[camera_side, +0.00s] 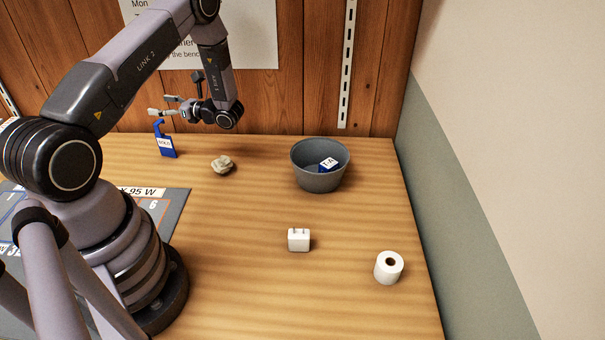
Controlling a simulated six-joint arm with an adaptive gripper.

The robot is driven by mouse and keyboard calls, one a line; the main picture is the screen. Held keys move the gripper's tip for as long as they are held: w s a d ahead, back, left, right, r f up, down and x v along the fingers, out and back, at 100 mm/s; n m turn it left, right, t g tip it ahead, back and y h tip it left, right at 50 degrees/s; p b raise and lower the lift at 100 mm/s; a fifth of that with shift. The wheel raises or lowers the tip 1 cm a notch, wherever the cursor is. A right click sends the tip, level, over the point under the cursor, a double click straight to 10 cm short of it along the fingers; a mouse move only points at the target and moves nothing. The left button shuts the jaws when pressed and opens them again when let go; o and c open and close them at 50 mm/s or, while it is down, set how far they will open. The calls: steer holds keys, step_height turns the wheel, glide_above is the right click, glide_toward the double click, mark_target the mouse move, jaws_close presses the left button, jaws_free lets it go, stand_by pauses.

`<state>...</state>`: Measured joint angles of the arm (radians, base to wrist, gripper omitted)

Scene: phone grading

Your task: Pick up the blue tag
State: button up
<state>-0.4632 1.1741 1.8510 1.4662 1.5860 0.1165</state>
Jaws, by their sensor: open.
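A blue tag (166,147) with a white label and a hook-like top stands upright, or nearly so, at the back left of the wooden table. My gripper (160,107) is open, with its fingers pointing left at about the height of the tag's top. In this view the fingers show just above the tag. I cannot tell whether they touch it. The lettering on its label is too small to read surely.
A grey bowl (313,181) holds a small blue block (322,168) with a white label. A crumpled beige lump (222,165), a white plug adapter (299,240) and a white roll (388,267) lie on the table (240,290). A grey printed mat (176,203) is at left.

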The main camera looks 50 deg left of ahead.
mark_target(158, 122)
steer(key=f, duration=0.2)
steer(key=a+f, duration=0.1)
steer(key=f, duration=0.1)
steer(key=s+f, duration=0.1)
steer(key=shift+s+a+f, duration=0.1)
steer(key=shift+a+f, duration=0.2)
steer(key=shift+f, duration=0.1)
steer(key=shift+s+a, duration=0.25)
steer(key=shift+a, duration=0.15)
steer(key=c, duration=1)
